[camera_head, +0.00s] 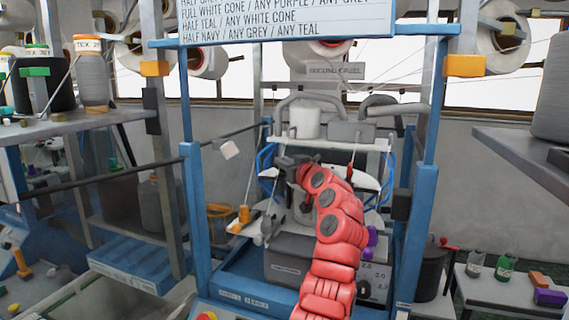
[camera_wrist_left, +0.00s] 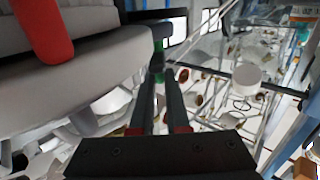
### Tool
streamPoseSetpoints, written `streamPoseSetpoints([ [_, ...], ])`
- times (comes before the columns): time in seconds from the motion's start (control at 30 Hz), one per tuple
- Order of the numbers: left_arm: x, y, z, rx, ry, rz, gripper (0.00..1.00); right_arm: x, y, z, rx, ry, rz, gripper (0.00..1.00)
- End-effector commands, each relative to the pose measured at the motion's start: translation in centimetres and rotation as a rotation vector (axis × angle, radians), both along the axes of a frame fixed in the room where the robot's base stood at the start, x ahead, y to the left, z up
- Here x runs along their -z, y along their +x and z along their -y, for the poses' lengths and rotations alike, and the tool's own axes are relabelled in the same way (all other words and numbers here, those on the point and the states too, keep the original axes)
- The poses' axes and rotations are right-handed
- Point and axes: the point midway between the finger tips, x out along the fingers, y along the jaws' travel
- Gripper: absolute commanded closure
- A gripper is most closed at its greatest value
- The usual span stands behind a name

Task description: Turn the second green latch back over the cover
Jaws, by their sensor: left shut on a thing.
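My left arm reaches up in front of the knitting machine, and my left gripper (camera_head: 284,161) is at the machine's upper middle, just below a white shelf. In the left wrist view my left gripper (camera_wrist_left: 164,74) has its two dark fingers close together at a small green piece, the green latch (camera_wrist_left: 158,46). The fingers are shut on it, beside a rounded grey part (camera_wrist_left: 90,62) of the machine. The latch is hidden behind my gripper in the head view. I cannot tell the cover's outline for sure. My right gripper is in neither view.
Blue uprights (camera_head: 192,205) and (camera_head: 417,230) stand on both sides of the machine. A white canister (camera_head: 304,122) stands on the shelf (camera_head: 335,144) above my gripper. A grey shelf with cones (camera_head: 92,88) is at left, and a grey table (camera_head: 525,150) at right.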

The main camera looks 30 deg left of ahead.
Motion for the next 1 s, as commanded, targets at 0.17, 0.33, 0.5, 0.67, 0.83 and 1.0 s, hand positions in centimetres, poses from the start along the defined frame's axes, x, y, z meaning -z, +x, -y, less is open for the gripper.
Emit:
streamPoseSetpoints([
  [0.17, 0.4, 0.2, -0.1, -0.072, -0.01, -0.009, 1.0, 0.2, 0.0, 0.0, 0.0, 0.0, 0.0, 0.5],
  [0.33, 0.1, 0.4, -0.1, -0.144, -0.014, -0.017, 1.0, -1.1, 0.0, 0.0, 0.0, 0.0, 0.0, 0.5],
  [0.5, 0.1, 0.6, 0.0, -0.21, -0.016, -0.019, 1.0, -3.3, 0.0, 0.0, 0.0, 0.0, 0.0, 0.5],
  [0.67, 0.2, 0.5, 0.1, -0.242, -0.003, -0.011, 1.0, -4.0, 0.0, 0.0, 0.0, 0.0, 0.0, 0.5],
  [0.83, 0.3, 0.5, 0.2, -0.248, 0.004, -0.007, 1.0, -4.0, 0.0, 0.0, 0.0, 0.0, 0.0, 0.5],
  [1.0, 0.2, 0.5, 0.2, -0.247, 0.004, -0.004, 1.0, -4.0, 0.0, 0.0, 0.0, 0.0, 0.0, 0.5],
])
